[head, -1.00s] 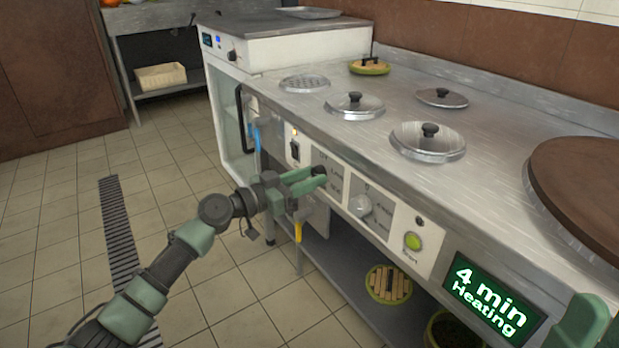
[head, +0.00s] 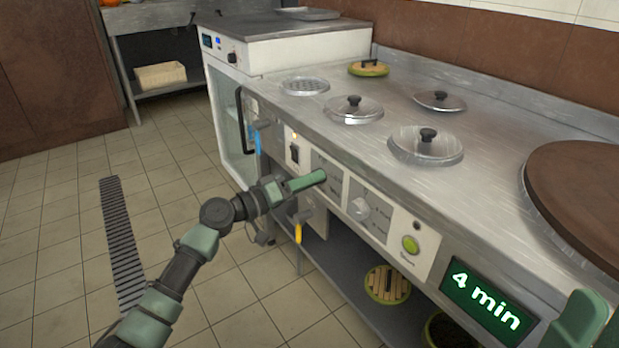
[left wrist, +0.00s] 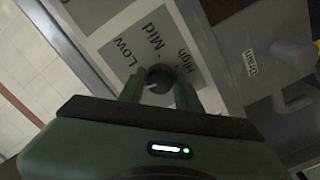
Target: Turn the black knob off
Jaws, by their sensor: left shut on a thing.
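The black knob (left wrist: 159,76) sits on a grey panel marked Low, Mid and High. A small pale mark on it faces lower left in the left wrist view. My left gripper (head: 318,178) is shut on the black knob, one finger on each side. In the head view the fingers overlap and hide the knob. The display (head: 487,303) on the front reads "4 min". Part of my right gripper (head: 582,320) shows at the lower right edge; its jaws cannot be made out.
The steel counter (head: 385,75) holds several lids. A yellow-handled valve (head: 298,232) hangs below.

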